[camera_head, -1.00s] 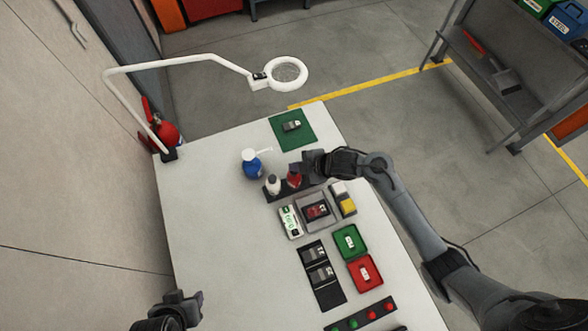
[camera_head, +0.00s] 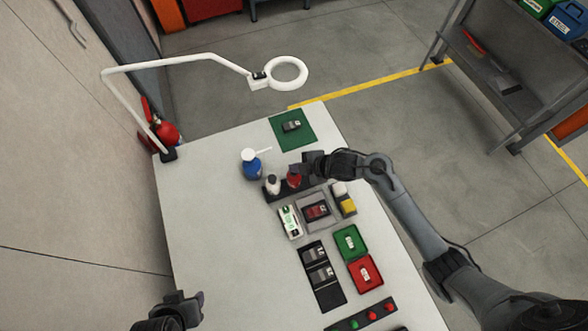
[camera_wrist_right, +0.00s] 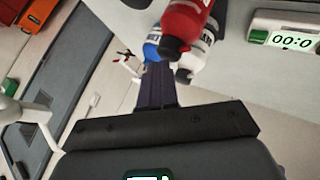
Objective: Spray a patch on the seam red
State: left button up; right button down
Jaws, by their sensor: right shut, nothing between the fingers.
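A red bottle or can (camera_head: 294,179) stands in a dark rack (camera_head: 274,196) beside a white one (camera_head: 272,184). My right gripper (camera_head: 310,162) is shut and empty, close to the red can at its upper right; I cannot tell if they touch. In the right wrist view the red can (camera_wrist_right: 184,22) is just beyond the shut fingers (camera_wrist_right: 155,88), overlapping the white one (camera_wrist_right: 197,58). A dark grey part (camera_head: 291,126) lies on a green mat (camera_head: 280,142). I cannot make out a seam on it. My left gripper (camera_head: 186,306) is at the bottom left; its jaws are unclear.
A timer (camera_head: 290,222), a grey tray (camera_head: 326,224), a green bin (camera_head: 352,254) and a red bin (camera_head: 357,284) are nearer. A lamp (camera_head: 205,58) arches over the far end. The table's left half (camera_head: 215,230) is clear.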

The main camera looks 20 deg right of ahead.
jog(key=shift+f, duration=0.3)
jog(key=shift+r, duration=0.1)
dwell(0.3)
jog(key=shift+r+p, duration=0.75)
jog(key=shift+r, duration=0.1)
jog(key=shift+r+p, duration=0.5)
jog(key=shift+p, duration=0.1)
notch_tip(320, 180, up, 4)
jog(key=p, duration=0.4)
